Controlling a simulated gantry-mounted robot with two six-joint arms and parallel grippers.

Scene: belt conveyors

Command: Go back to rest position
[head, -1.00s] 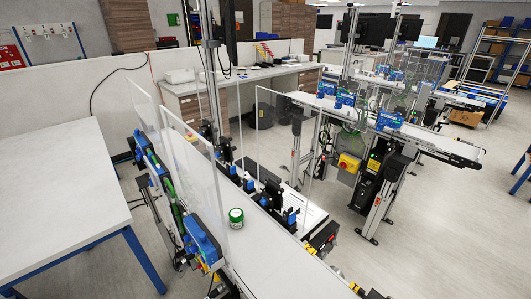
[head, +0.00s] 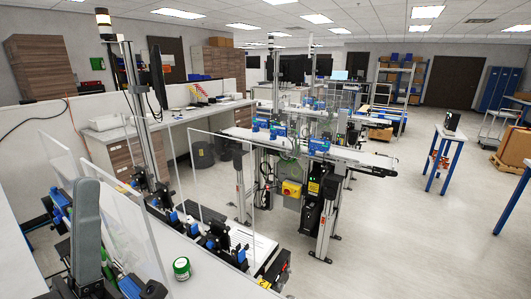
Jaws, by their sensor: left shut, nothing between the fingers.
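My left gripper (head: 86,200) is in the head view at the lower left. It shows as a grey upright shape with a dark base, shut, with nothing held. It stands in front of the clear panels of the near conveyor (head: 208,280). A green-and-white round can (head: 181,268) stands on that conveyor, to the right of the gripper and apart from it. My right gripper is not in view.
Clear upright panels (head: 128,235) and a metal post (head: 143,110) rise along the near conveyor. A second conveyor (head: 345,153) stands beyond, with a yellow box (head: 291,189) below it. A blue-legged table (head: 450,137) is at the right. Open floor (head: 400,240) lies in front of it.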

